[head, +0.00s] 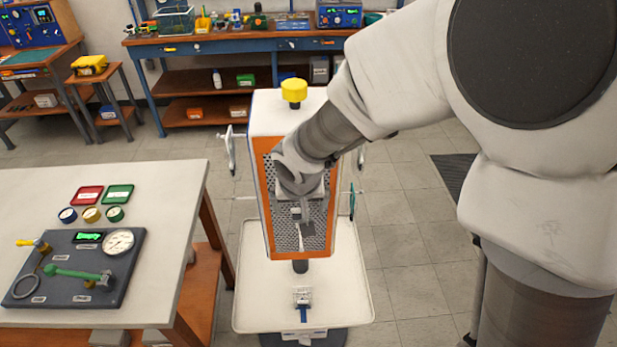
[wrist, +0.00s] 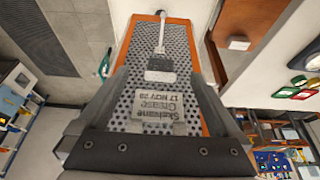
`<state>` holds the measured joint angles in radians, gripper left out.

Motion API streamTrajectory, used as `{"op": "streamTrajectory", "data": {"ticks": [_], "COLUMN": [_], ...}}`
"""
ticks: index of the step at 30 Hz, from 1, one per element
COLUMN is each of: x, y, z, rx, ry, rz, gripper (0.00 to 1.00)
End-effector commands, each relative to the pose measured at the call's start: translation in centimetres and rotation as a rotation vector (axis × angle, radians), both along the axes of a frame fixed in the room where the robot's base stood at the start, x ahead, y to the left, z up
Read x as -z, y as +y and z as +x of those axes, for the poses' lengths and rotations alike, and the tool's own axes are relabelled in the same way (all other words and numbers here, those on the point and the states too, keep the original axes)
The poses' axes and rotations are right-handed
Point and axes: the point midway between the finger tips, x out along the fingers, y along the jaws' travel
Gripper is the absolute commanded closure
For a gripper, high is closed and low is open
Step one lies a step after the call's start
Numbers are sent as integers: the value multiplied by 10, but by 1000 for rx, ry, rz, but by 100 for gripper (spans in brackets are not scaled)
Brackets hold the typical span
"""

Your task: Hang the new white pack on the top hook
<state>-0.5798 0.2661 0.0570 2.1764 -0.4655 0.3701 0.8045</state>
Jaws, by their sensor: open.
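A pale labelled pack (wrist: 160,103) with upside-down print reading "17 NOV 28" lies against the perforated panel (wrist: 185,42) in the wrist view, between my gripper's fingers. My gripper (wrist: 159,78) is open, one finger on each side of it. I cannot tell whether a hook bears the pack; its near edge is partly hidden by my gripper. A grey block (wrist: 160,70) with a white rod is just beyond it on the panel. In the head view my gripper (head: 302,220) is in front of the orange-framed panel (head: 267,190), and my wrist covers the panel's upper middle.
A small white-and-grey item (head: 303,294) with a blue strip lies on the white tray (head: 255,290) below the panel. A yellow knob (head: 294,90) tops the stand. A table (head: 165,190) with gauges and a dark fixture (head: 75,268) stands left. Floor is clear to the right.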

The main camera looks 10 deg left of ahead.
Motion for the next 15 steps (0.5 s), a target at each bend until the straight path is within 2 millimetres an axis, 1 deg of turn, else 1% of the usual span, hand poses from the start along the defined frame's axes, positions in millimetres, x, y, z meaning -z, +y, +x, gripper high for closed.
{"op": "streamTrajectory", "data": {"ticks": [4,7,11,15], "x": [-3,-11,-30,-56], "y": [0,-1,-3,-5], "z": [-1,-3,-11,-21], "rx": [1,2,2,0], "ry": [0,-1,-3,-4], "rz": [0,1,3,3], "gripper": [0,0,0,0]}}
